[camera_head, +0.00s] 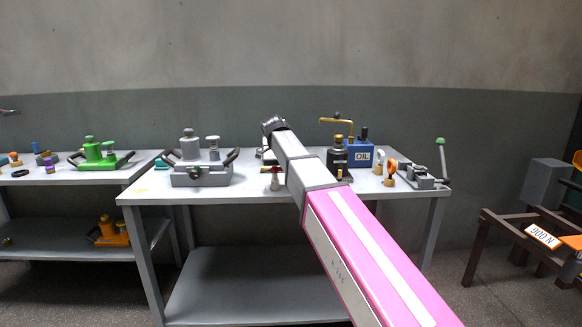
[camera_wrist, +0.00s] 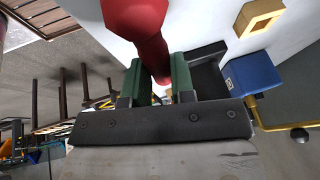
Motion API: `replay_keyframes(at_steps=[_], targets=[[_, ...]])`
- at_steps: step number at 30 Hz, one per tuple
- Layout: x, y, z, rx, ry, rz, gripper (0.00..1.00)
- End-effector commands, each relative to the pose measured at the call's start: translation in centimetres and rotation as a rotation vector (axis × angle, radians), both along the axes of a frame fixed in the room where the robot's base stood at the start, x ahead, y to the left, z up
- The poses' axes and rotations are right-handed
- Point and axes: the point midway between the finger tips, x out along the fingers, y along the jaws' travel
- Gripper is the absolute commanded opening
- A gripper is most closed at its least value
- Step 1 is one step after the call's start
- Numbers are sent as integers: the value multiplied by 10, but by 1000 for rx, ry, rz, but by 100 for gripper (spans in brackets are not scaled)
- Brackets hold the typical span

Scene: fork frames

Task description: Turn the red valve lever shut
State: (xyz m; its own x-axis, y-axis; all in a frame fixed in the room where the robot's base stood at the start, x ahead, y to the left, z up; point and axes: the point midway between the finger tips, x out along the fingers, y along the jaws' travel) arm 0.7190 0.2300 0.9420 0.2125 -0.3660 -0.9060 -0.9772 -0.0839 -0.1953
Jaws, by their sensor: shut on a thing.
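The red valve lever (camera_wrist: 152,50) fills the top middle of the wrist view, with its wider part at the top edge. My gripper (camera_wrist: 158,76) has its green-padded fingers on both sides of the lever's narrower part and is shut on it. In the head view a small valve (camera_head: 275,184) with a red top stands on the middle table, just left of my arm. My arm hides part of the area beside it, and my fingers cannot be made out there. The lever's exact angle cannot be told.
On the middle table (camera_head: 150,193) a grey clamp device (camera_head: 200,175) stands left of the valve. A blue block (camera_wrist: 252,75) shows close by in the wrist view.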

Motion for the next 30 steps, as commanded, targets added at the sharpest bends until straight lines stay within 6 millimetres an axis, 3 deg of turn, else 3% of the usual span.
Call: replay_keyframes(at_steps=[10, 11, 12, 13, 23, 30], targets=[[-1, 0, 0, 0, 1, -6, 0], [-1, 0, 0, 0, 1, -6, 33], [-1, 0, 0, 0, 1, -6, 46], [-1, 0, 0, 0, 1, -6, 49], [-1, 1, 3, 1, 0, -3, 49], [-7, 14, 32, 1, -2, -2, 49]])
